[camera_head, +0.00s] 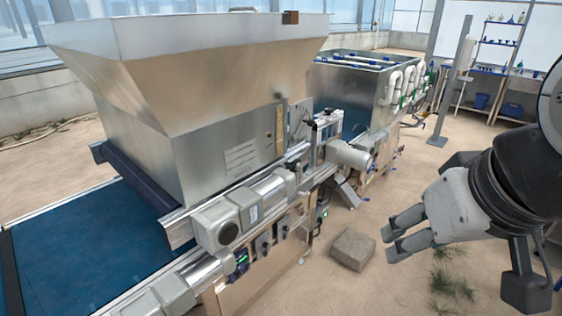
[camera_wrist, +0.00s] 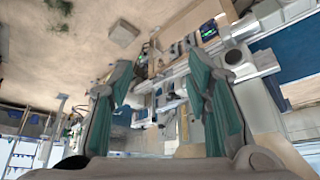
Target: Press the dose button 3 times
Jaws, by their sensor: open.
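The tray seeder has a large metal hopper (camera_head: 220,80) above a blue belt (camera_head: 95,245). Along its near side are a small control box with a green display (camera_head: 241,259) and dark knobs or switches (camera_head: 263,246). A second small box with a green light (camera_head: 321,213) is farther along. I cannot tell which part is the dose button. My gripper (camera_head: 389,244) is open and empty, to the right of the machine and apart from it. In the wrist view its two fingers (camera_wrist: 160,78) are spread, with the upside-down machine and its display (camera_wrist: 208,31) beyond.
A grey-brown block (camera_head: 353,248) lies on the floor between the machine and my gripper. Motors (camera_head: 230,215) and rails stick out from the machine's side. A second metal tank with white pipes (camera_head: 375,85) stands behind. The sandy floor around my gripper is mostly clear.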

